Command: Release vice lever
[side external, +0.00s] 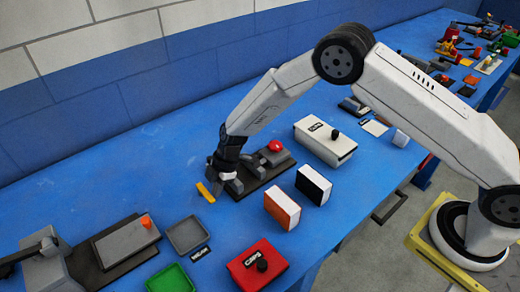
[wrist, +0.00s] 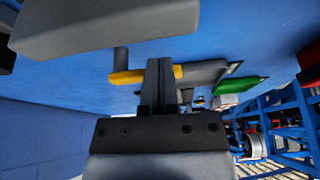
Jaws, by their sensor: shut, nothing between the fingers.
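The vice (side external: 262,172) has grey jaws on a dark base and a red knob (side external: 275,146). Its lever has a yellow handle (side external: 206,193) that sticks out at the vice's left end. My gripper (side external: 216,172) points down at that end, just above and beside the handle. In the wrist view my gripper's fingers (wrist: 160,66) are together and empty. The yellow handle (wrist: 130,76) runs crosswise behind them and shows on both sides. I cannot tell whether the fingers touch it. A grey block (wrist: 105,25), likely part of the vice, fills the upper left.
A white lidded box (side external: 325,143), an orange-and-white block (side external: 282,209) and a black-and-white block (side external: 313,185) stand right of the vice. A red box (side external: 258,265), grey tray (side external: 188,235) and green tray (side external: 172,279) are nearer the front. Blue table left of the handle is clear.

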